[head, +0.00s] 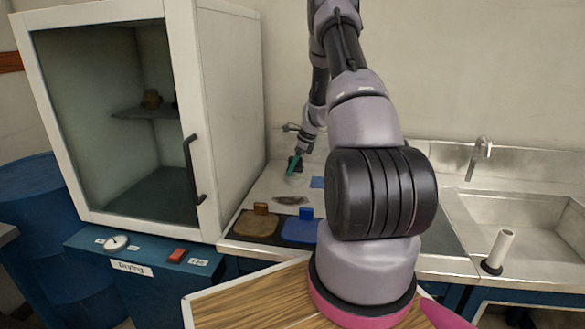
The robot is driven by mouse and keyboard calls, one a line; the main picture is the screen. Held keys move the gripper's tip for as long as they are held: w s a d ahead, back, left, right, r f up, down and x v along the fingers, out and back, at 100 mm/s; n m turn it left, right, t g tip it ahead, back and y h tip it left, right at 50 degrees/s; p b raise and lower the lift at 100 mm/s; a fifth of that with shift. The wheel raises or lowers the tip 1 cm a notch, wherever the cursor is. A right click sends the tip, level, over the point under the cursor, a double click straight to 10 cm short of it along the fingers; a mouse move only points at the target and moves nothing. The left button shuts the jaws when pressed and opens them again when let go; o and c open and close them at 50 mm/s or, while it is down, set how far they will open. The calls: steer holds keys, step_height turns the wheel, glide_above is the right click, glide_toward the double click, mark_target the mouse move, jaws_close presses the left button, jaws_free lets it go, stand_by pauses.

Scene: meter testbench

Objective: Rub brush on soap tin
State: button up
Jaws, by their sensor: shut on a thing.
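My gripper (297,157) is small and far off at the back of the counter, beside the white cabinet. It is shut on a teal, stick-like thing, which looks like the brush (294,164) and is held tilted. The brush's lower end is close to a small pale round thing (294,180), which may be the soap tin. I cannot tell whether they touch. The bristles are too small to make out.
The white cabinet (232,95) with a glass door stands left of my gripper. A brown pad (256,228), a blue pad (301,232) and a dark flat piece (291,201) lie in front. A metal sink (520,225) is at right. My arm hides the middle counter.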

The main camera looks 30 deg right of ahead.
mark_target(290, 157)
steer(key=shift+s+f, duration=0.1)
steer(key=shift+r, duration=3.55)
